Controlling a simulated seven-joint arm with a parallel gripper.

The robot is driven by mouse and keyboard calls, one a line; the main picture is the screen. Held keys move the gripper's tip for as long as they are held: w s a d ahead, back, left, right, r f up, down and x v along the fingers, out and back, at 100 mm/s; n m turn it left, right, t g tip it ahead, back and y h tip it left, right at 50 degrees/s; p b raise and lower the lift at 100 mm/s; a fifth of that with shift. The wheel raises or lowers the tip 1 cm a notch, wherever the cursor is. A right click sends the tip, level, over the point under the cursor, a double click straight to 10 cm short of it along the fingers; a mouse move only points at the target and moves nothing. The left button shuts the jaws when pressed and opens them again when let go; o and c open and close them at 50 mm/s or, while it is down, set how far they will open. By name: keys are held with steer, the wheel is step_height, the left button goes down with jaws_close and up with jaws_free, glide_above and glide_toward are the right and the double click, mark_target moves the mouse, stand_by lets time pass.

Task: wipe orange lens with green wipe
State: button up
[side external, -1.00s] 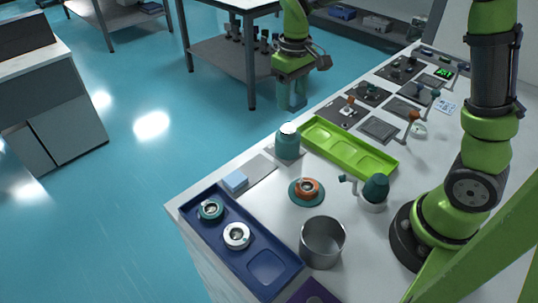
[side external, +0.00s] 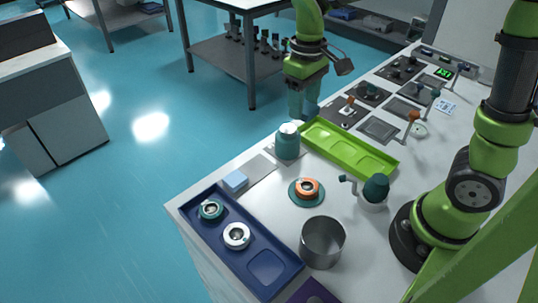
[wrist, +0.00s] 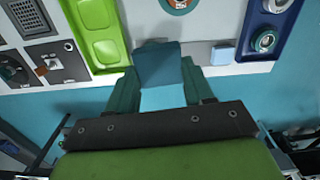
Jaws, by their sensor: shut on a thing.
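The orange lens (side external: 307,188) sits on a round teal base on the white table, and part of it shows at the top edge of the wrist view (wrist: 178,3). The wipe is apart from the lens.
A blue tray (side external: 282,252) holds a teal-ringed lens and a white-ringed lens. A light blue block (side external: 235,181) lies on a grey plate. A lime tray (side external: 345,150), a metal cup (side external: 322,243) and a dark-green-topped bottle (side external: 375,190) stand around the orange lens.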

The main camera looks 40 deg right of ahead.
steer(key=s+a+f, duration=0.4)
steer(key=s, duration=0.1)
steer(key=m, duration=0.1)
glide_toward(309, 187)
steer(key=shift+s+f, duration=0.15)
steer(key=shift+f, duration=0.85)
steer(key=shift+s+f, duration=0.15)
steer(key=shift+f, duration=0.85)
steer(key=shift+s+f, duration=0.2)
steer(key=shift+f, duration=0.8)
steer(key=shift+w, duration=0.45)
steer(key=shift+c, duration=0.3)
steer(key=shift+w, duration=1.45)
steer(key=shift+s, duration=1.95)
step_height(309, 187, up, 7)
steer(key=shift+f, duration=0.2)
